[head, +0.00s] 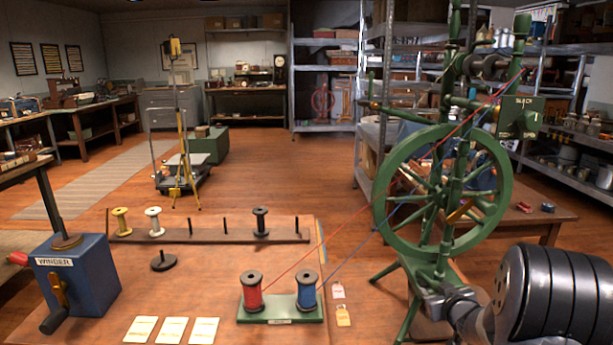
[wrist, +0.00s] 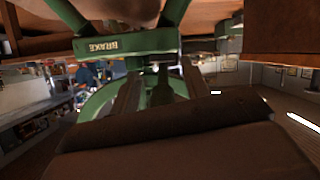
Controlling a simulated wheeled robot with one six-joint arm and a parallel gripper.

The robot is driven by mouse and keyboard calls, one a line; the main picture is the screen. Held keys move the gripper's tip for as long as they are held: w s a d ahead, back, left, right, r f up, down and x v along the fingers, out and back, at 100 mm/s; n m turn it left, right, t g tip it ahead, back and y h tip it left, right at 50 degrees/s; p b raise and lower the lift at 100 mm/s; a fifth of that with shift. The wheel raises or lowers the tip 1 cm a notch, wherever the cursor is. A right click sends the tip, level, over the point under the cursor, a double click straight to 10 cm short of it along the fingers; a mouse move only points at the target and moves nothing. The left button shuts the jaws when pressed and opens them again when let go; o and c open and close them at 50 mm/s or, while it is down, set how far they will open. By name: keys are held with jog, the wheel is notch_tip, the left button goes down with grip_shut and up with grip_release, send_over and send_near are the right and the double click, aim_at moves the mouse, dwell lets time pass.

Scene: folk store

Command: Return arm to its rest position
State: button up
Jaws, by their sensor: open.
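My arm comes in at the lower right of the head view. My gripper (head: 432,302) is low beside the green spinning wheel (head: 443,190), partly hidden among its legs. In the wrist view my gripper's two dark fingers (wrist: 160,82) stand apart. A green bar labelled BRAKE (wrist: 125,44), seen upside down, lies just beyond the fingertips. A small knob or screw shows between the fingers. I cannot tell whether the fingers touch any part of the wheel.
The bench holds a blue winder (head: 76,282), a red spool (head: 253,290) and a blue spool (head: 307,290) on a green base, with threads running to the wheel. A peg rail (head: 210,233) with spools and paper cards (head: 172,330) are nearby. Metal shelves (head: 575,165) stand right.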

jog(key=shift+f+t+b, duration=0.7)
jog(key=shift+t+b, duration=0.4)
jog(key=shift+b, duration=3.4)
jog(key=shift+f+t+b, duration=0.7)
jog(key=shift+t+b, duration=0.4)
jog(key=shift+b, duration=3.35)
jog(key=shift+s+r+p, duration=0.15)
jog(key=shift+s+p, duration=0.4)
jog(key=shift+s, duration=0.55)
